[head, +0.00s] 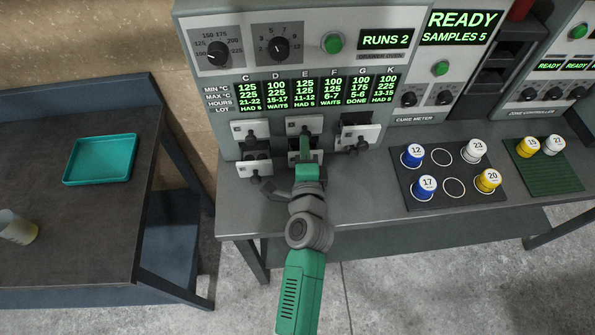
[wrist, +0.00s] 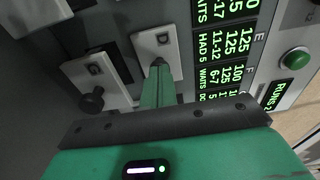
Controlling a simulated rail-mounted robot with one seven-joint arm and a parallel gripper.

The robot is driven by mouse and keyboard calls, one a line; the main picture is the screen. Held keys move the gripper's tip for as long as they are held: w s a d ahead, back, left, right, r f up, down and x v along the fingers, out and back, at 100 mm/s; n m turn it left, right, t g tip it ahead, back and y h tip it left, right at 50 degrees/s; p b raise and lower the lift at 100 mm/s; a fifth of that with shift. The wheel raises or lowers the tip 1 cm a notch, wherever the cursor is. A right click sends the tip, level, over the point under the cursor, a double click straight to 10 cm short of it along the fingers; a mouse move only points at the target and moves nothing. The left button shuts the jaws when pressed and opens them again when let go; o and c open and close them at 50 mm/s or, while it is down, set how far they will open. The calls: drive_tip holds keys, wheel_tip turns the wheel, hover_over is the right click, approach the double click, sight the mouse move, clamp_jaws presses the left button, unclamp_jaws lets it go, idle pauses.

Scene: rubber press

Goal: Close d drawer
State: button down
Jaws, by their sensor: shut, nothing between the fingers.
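The drawer oven's small pale drawer fronts show in the head view below the green display. The lower-left front (head: 255,169) stands out from the panel, with a dark space above it; its letter is too small to read, so I cannot confirm it is drawer D. My gripper (head: 304,143) is shut and empty, in front of the upper-middle drawer front (head: 310,124). In the wrist view my fingertips (wrist: 158,66) lie at the lower edge of a pale front (wrist: 150,42); contact is unclear. Another front with a dark knob (wrist: 92,99) is beside it. My gripper partly hides the lower-middle drawer.
The upper-left front (head: 243,130) and a right-hand front (head: 358,138) are close to my gripper. A dark mat (head: 455,168) with numbered jars lies on the bench to the right. A teal tray (head: 100,160) is on the left table.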

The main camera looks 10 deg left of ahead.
drive_tip(key=shift+f, duration=0.4)
drive_tip(key=shift+s+d+r, duration=0.1)
drive_tip(key=shift+s+r, duration=0.05)
drive_tip(key=v, duration=1.3)
drive_tip(key=shift+s+r+p, duration=0.3)
drive_tip(key=shift+s+r, duration=0.05)
